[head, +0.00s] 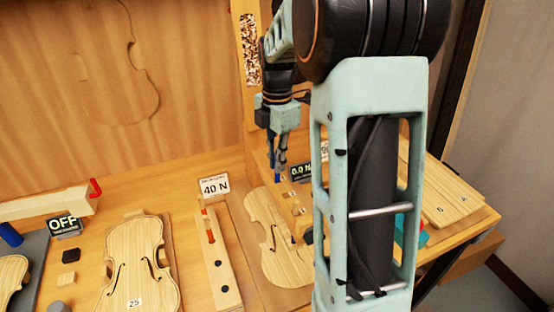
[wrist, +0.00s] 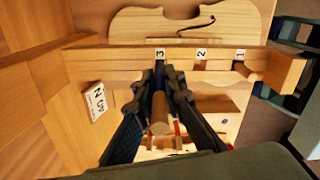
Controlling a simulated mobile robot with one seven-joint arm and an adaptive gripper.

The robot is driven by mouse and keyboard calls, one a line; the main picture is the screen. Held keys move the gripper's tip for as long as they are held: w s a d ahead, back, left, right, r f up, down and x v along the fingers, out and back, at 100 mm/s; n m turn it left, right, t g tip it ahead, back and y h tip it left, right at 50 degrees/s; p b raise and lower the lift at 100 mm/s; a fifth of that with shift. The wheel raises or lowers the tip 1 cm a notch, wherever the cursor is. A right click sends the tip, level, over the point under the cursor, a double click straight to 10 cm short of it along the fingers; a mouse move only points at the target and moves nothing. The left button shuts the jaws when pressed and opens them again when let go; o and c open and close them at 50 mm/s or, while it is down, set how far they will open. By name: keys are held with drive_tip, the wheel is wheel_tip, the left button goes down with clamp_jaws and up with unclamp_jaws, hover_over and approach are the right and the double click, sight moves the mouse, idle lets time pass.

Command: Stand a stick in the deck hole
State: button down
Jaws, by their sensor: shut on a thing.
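My gripper (head: 281,168) is shut on a stick and holds it over the numbered rack (head: 290,205). In the wrist view the stick (wrist: 160,117) shows a round wooden end between the fingers and a dark blue part beyond, near label 3 of the rack (wrist: 115,57). Whether the stick touches the rack I cannot tell. Another wooden piece (wrist: 244,70) lies in the rack by label 1. A long wooden block (head: 222,280) with dark round holes and a red-marked piece stands left of the rack in the head view. Which hole is the deck hole I cannot tell.
A violin plate (head: 265,212) lies beside the rack, partly behind my arm. Another plate (head: 138,265) lies farther left. Signs reading 40 N (head: 215,187) and OFF (head: 63,224) stand on the bench.

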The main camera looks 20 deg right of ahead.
sight(277, 138)
drive_tip(key=shift+f+b, duration=1.25)
drive_tip(key=shift+f, duration=0.8)
drive_tip(key=c, duration=2)
unclamp_jaws()
drive_tip(key=shift+o, duration=0.2)
wheel_tip(277, 138, up, 12)
drive_tip(key=shift+r, duration=0.15)
